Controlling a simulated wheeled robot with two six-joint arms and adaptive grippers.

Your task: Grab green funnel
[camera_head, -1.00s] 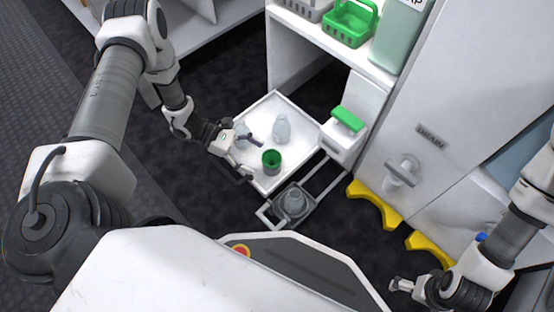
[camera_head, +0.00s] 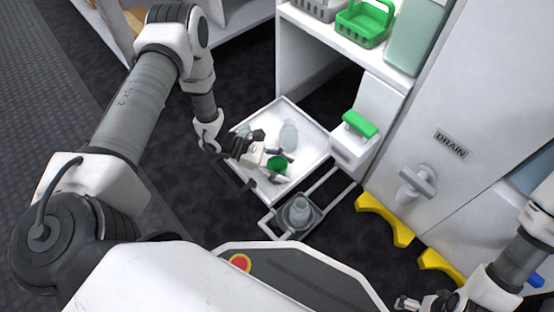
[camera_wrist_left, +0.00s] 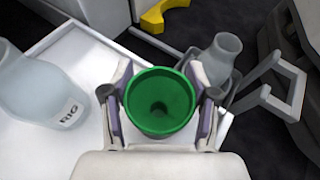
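The green funnel (camera_head: 278,164), a round cup shape with a dark hole inside, is at the white tray (camera_head: 304,112). In the left wrist view the funnel (camera_wrist_left: 160,103) sits between the two fingers of my left gripper (camera_wrist_left: 162,100). One finger is on each side, close to its rim, and the fingers look spread; contact is not clear. In the head view my left gripper (camera_head: 275,165) reaches over the tray at the funnel. My right gripper (camera_head: 405,303) is at the bottom right, and its finger opening is too small to judge.
A clear bottle (camera_head: 288,134) stands on the tray; the left wrist view shows a bottle marked RIG (camera_wrist_left: 40,90). Another bottle (camera_head: 298,210) stands in a grey holder by the tray.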

